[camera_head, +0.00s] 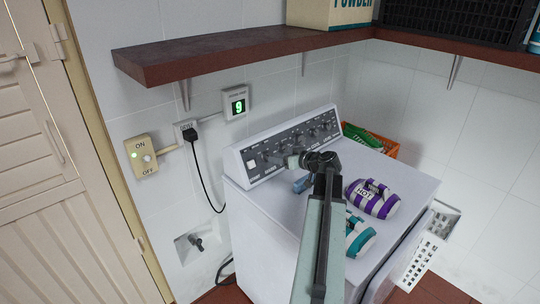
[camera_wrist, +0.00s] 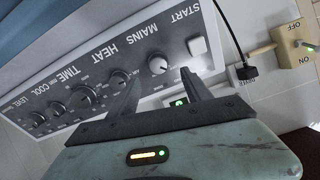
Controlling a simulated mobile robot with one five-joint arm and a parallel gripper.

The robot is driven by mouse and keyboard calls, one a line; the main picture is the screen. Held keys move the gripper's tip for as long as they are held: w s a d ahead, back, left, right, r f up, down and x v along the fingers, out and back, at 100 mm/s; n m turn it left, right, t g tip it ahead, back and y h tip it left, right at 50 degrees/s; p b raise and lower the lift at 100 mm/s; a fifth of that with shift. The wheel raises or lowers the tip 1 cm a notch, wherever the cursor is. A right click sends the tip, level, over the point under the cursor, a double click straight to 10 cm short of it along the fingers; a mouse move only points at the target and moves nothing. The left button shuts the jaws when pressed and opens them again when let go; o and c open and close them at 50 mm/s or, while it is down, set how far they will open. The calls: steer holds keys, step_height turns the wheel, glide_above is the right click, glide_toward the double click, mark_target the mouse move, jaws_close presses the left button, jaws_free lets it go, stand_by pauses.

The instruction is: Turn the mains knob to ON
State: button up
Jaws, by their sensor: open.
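The round mains knob (camera_wrist: 158,65) is on the grey control panel of a white machine, under the printed word MAINS, in the upside-down wrist view. Its pointer is too small to read. My gripper (camera_wrist: 162,82) is open and empty. Its two dark fingers point at the panel, one on each side of the mains knob in the picture; I cannot tell how near they are. In the head view my gripper (camera_head: 287,160) is in front of the panel's left part.
A white START button (camera_wrist: 197,47) and the HEAT knob (camera_wrist: 120,80) flank the mains knob. A beige ON/OFF wall switch (camera_head: 141,157) has a green light. A brown shelf (camera_head: 230,55) hangs above.

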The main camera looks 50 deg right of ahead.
steer(key=b+x, duration=0.2)
steer(key=x, duration=0.5)
steer(key=shift+w+d+f+b, duration=0.15)
steer(key=shift+w+f+b, duration=0.1)
steer(key=shift+b, duration=0.15)
steer(key=shift+s, duration=0.1)
steer(key=c, duration=1.1)
steer(key=shift+s, duration=0.1)
jaws_close()
